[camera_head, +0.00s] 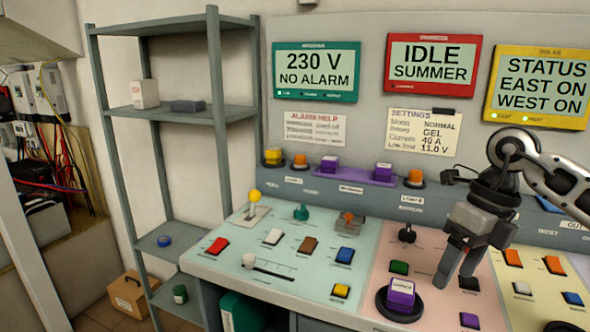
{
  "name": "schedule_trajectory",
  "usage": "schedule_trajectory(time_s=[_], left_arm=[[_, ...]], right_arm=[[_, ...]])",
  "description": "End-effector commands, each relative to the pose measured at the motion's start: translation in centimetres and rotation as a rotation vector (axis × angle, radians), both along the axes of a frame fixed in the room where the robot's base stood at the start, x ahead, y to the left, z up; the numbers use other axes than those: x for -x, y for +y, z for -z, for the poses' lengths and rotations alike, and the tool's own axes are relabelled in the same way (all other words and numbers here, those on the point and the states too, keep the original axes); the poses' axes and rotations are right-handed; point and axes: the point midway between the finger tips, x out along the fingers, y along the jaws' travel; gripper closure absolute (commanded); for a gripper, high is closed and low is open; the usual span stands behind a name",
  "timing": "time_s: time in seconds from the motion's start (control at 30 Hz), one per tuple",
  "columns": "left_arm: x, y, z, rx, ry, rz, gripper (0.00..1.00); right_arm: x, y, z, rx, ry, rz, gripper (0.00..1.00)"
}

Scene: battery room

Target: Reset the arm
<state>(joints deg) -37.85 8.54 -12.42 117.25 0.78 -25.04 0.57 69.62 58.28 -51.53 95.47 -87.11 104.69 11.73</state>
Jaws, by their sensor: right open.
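My right gripper (455,277) comes in from the right and points down over the pink section of the control console (384,268). Its two dark fingers are apart, with nothing seen between them. Just left of the fingertips is a purple block marked with a label (401,292) on a round black base (398,312). I cannot tell whether the fingers touch the panel. My left gripper is not in view.
A yellow-knobbed lever (255,196) stands up on the pale green section, among several coloured buttons. Screens reading "230 V NO ALARM" (316,72), "IDLE SUMMER" (431,62) and "STATUS EAST ON WEST ON" (541,84) hang behind. A grey shelf rack (220,110) stands left.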

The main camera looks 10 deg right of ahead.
Motion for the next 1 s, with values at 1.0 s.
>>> schedule_trajectory(time_s=[1.0], left_arm=[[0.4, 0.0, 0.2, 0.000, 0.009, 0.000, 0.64]], right_arm=[[5.3, 17.6, 19.9, -1.759, 0.694, 2.085, 0.36]])
